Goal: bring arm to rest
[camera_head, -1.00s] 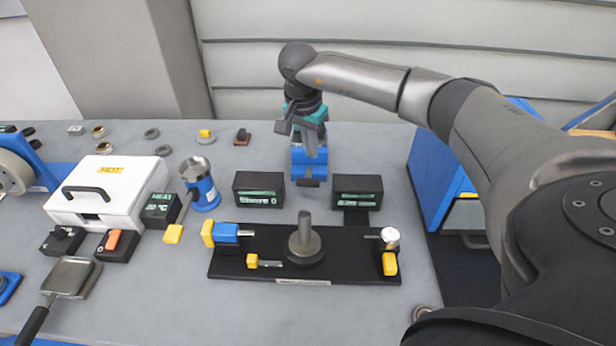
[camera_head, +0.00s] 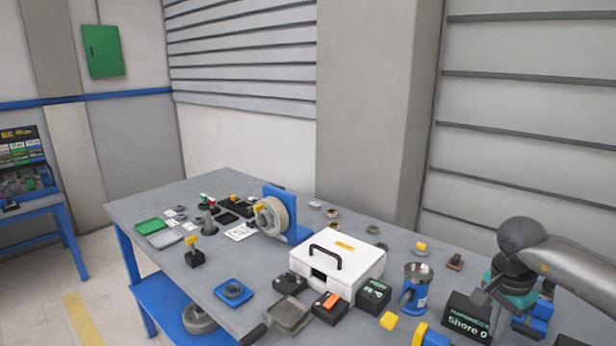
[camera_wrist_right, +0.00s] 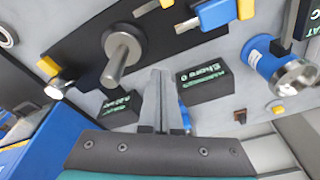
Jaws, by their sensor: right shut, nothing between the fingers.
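My right arm comes in from the right edge in the head view. Its gripper (camera_head: 490,292) is over the right end of the bench, beside the black Shore display box (camera_head: 468,318). In the right wrist view the gripper (camera_wrist_right: 158,75) shows its two fingers close together, shut and empty, above the bench. The display box (camera_wrist_right: 206,82) is just right of the fingers there, and a grey post on a round base (camera_wrist_right: 122,55) is to the left. My left gripper is not in view.
The grey bench (camera_head: 150,208) holds a white box with a black handle (camera_head: 343,262), a blue cup-topped device (camera_head: 415,290), a wheel on a blue stand (camera_head: 275,215) and a blue tray (camera_head: 233,291). A second blue bench (camera_head: 45,205) stands far left. A wall is behind.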

